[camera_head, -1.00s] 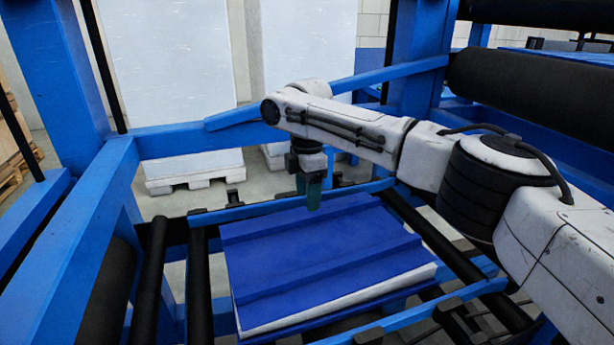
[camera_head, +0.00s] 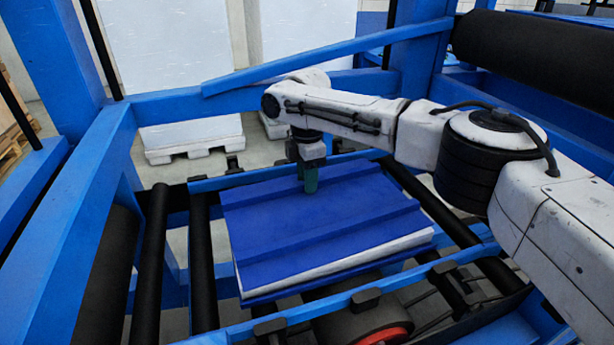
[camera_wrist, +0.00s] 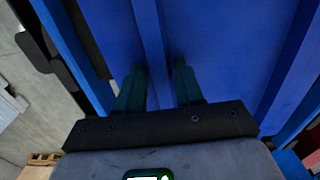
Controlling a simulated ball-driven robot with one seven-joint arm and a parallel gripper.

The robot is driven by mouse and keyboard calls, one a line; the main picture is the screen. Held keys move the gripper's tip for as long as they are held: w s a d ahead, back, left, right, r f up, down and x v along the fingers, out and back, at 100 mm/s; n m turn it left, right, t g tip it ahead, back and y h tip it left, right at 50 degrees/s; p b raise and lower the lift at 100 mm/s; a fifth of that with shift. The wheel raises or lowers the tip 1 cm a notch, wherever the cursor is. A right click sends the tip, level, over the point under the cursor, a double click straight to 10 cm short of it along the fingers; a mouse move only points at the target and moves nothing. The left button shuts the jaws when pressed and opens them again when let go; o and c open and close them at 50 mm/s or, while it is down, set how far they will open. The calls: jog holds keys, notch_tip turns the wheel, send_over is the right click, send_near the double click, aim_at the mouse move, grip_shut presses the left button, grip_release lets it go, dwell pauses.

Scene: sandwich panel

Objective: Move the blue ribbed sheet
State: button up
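The blue ribbed sheet (camera_head: 290,228) lies flat on top of a white panel layer (camera_head: 365,257), with raised ribs running across it. My gripper (camera_head: 309,190) points down at the far part of the sheet, with its dark green fingers at or just above its surface. In the wrist view the sheet (camera_wrist: 222,45) fills most of the picture. My gripper (camera_wrist: 160,72) has its fingers apart there, one on each side of a raised rib. I cannot tell whether they touch the rib.
The stack rests in a blue frame (camera_head: 100,165) with black rollers (camera_head: 152,255) to its left. A large black roller (camera_head: 520,55) is at the upper right. White panel stacks on pallets (camera_head: 195,150) stand behind the frame.

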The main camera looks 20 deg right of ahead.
grip_shut()
jog(key=shift+o, duration=2.1)
grip_release()
notch_tip(320, 180, up, 11)
jog(key=shift+f, duration=0.1)
